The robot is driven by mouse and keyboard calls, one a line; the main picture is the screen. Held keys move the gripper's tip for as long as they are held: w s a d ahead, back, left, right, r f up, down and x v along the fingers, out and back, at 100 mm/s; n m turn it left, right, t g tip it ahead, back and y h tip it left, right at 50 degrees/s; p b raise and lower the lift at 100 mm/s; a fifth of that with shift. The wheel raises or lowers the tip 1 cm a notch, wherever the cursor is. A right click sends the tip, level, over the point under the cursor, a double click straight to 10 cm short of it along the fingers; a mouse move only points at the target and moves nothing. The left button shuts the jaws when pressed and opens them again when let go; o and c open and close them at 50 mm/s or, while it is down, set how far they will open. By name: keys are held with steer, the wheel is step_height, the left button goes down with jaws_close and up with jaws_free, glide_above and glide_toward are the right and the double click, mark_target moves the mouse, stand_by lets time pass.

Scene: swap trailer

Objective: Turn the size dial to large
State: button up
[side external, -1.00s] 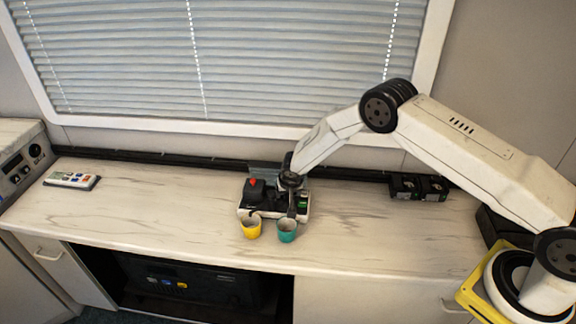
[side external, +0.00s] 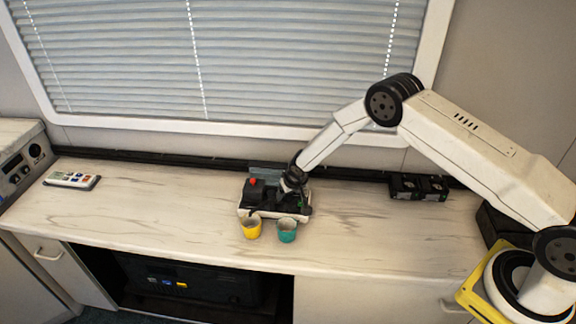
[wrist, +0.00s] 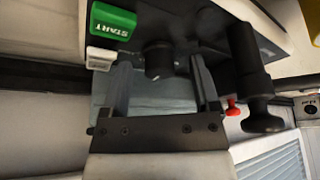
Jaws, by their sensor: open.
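The coffee machine (side external: 299,213) stands on the counter with a dark top and a red knob (side external: 253,182). In the wrist view a round dark dial (wrist: 158,60) sits between the two fingers of my gripper (wrist: 160,72), with a gap on each side. The gripper is open and empty; whether a finger touches the dial is not clear. The dial's marks cannot be read. A green START button (wrist: 112,21) and a small white switch (wrist: 100,59) are beside it. In the side view my gripper (side external: 280,195) is small and dark against the machine.
A yellow cup (side external: 251,230) and a teal cup (side external: 287,233) stand in front of the machine. A black handle (wrist: 256,75) is close to one finger in the wrist view. A remote (side external: 72,180) lies far left; a black box (side external: 418,187) is at right.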

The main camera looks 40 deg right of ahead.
steer(key=shift+d+n+y, duration=0.1)
steer(key=shift+n+y, duration=0.5)
steer(key=shift+n, duration=0.95)
steer(key=shift+n+y, duration=0.6)
steer(key=shift+n, duration=0.95)
steer(key=shift+r, duration=0.2)
steer(key=s+a+v, duration=0.2)
steer(key=v, duration=1.2)
steer(key=s+r+m, duration=0.1)
steer(key=s+r, duration=0.3)
steer(key=s, duration=0.3)
steer(key=s+r+m+g+h, duration=0.1)
steer(key=s+r+m, duration=0.1)
steer(key=s+r, duration=0.3)
steer(key=shift+s+d, duration=0.35)
steer(key=shift+s, duration=1.25)
steer(key=shift+r, duration=0.1)
